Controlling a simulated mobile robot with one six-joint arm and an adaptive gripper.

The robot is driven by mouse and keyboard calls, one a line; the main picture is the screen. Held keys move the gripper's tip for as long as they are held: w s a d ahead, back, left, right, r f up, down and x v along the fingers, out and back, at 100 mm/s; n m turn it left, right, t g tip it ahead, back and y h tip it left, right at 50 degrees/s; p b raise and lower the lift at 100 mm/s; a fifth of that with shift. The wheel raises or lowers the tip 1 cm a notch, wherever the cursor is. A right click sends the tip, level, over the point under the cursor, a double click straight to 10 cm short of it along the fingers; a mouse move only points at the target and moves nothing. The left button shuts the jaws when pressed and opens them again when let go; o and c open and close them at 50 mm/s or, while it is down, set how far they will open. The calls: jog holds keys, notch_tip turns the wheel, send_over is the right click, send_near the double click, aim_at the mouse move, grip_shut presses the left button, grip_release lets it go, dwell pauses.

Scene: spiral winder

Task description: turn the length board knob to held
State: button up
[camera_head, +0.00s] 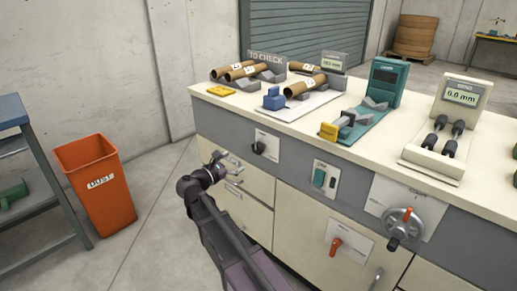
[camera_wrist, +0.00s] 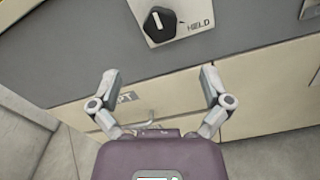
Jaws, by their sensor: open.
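A black knob (camera_head: 259,147) sits on a pale plate on the grey front band of the cream bench. In the wrist view, the knob (camera_wrist: 160,24) is at the top centre, and its plate reads HELD (camera_wrist: 201,23) on the right. A white mark shows on the knob's upper left part, pointing away from HELD. My gripper (camera_head: 216,166) is in front of the bench, below and left of the knob. In the wrist view, my gripper (camera_wrist: 159,73) has its fingers spread wide, empty, below the knob and apart from it.
Drawers with handles (camera_head: 234,184) lie below the band, close to my gripper. A green switch box (camera_head: 325,178), a red-orange lever (camera_head: 336,245) and a crank wheel (camera_head: 404,223) are to the right. An orange bin (camera_head: 97,185) stands left. Cardboard tubes (camera_head: 305,87) lie on top.

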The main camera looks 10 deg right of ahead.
aim_at(256, 149)
jog(key=x, duration=1.2)
jog(key=c, duration=1.2)
